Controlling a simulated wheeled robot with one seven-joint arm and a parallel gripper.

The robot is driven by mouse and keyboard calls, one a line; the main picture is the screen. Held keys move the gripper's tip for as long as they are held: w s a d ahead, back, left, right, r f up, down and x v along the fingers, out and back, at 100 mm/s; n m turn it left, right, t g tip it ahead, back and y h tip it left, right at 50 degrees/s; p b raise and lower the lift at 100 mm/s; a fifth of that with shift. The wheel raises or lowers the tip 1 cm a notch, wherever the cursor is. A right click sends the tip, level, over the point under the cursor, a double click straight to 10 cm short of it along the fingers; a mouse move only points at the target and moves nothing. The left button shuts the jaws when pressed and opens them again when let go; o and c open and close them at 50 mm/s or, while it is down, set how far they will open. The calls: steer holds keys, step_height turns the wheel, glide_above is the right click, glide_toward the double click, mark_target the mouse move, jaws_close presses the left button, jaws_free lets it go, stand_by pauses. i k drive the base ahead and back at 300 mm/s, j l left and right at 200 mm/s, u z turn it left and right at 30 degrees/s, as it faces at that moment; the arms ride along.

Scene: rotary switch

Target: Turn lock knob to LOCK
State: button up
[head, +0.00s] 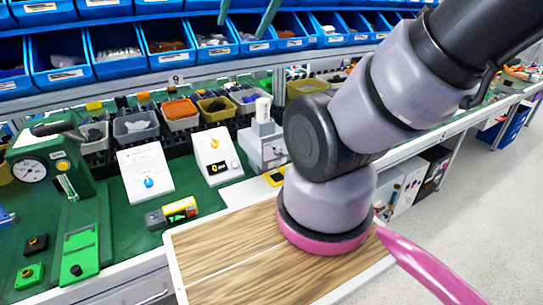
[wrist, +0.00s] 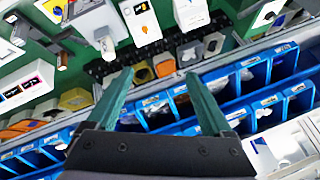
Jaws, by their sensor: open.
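Two panels with a round knob are on the green bench in the head view. One is a white panel (head: 146,163) with a blue knob (head: 149,182). In the wrist view the white box (wrist: 141,22) is at the top. My gripper (wrist: 160,73) has two teal fingers spread apart with nothing between them. Its fingers also show at the head view's top edge (head: 240,27), apart from both panels.
Blue bins (head: 120,45) line the shelf behind, with small open trays (head: 180,112) below. A grey machine (head: 262,140) stands right of the white box. A green press with a gauge (head: 30,170) is at left. A battery-like block (head: 180,209) lies in front.

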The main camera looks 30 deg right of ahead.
mark_target(277, 151)
steer(key=k+j+z, duration=0.2)
steer(key=j, duration=0.2)
steer(key=k+j+z, duration=0.2)
steer(key=j, duration=0.2)
steer(key=k+j+z, duration=0.2)
steer(key=j, duration=0.15)
